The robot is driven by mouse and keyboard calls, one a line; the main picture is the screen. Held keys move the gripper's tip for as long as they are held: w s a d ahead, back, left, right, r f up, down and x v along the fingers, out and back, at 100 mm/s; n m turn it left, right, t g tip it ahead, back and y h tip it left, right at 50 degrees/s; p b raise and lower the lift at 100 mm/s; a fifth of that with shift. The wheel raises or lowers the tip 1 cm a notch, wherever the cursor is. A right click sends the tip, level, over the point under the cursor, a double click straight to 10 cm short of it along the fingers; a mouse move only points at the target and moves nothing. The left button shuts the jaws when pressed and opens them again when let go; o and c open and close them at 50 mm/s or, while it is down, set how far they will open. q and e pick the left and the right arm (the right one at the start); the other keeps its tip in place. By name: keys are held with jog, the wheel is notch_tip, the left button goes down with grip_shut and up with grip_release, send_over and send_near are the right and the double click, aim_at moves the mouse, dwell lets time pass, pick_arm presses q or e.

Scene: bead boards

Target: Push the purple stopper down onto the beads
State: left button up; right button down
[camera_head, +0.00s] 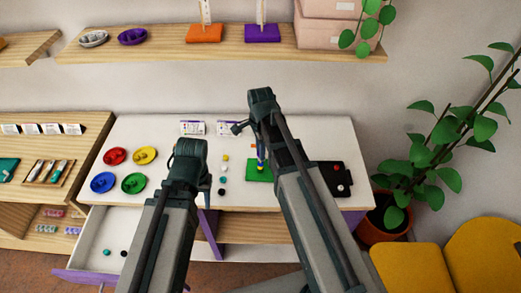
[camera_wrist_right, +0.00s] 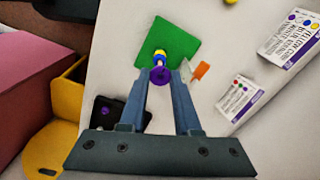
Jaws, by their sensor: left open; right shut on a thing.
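The purple stopper (camera_wrist_right: 161,76) is between the fingertips of my right gripper (camera_wrist_right: 162,80) in the right wrist view. The gripper is shut on it. Blue and yellow beads (camera_wrist_right: 159,57) show just beyond the stopper, stacked over the green board (camera_wrist_right: 180,40). I cannot tell whether the stopper touches the top bead. In the head view the green board (camera_head: 252,174) lies on the white table, with a few beads (camera_head: 261,163) on it, partly behind my right arm. My left gripper (camera_head: 205,184) is open, mostly hidden by its own arm, left of the board.
Red (camera_head: 115,156), yellow (camera_head: 145,155), blue (camera_head: 103,182) and green (camera_head: 133,183) dishes stand at the table's left. Loose beads (camera_head: 223,180) lie left of the board. A dark tray (camera_head: 333,170) is to its right. Printed cards (camera_head: 192,128) lie behind. An open drawer (camera_head: 115,235) juts out at front left.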

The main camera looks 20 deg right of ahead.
jog(key=shift+f+b, duration=0.8)
jog(key=shift+f, duration=0.05)
dwell(0.7)
jog(key=shift+f+b, duration=0.95)
jog(key=shift+b, duration=0.05)
jog(key=shift+r, duration=0.1)
jog(key=c, duration=0.5)
grip_release()
jog(key=shift+c, duration=0.2)
jog(key=shift+r, duration=0.1)
notch_tip(320, 180, up, 14)
jog(key=p, duration=1.4)
jog(key=shift+f, duration=0.2)
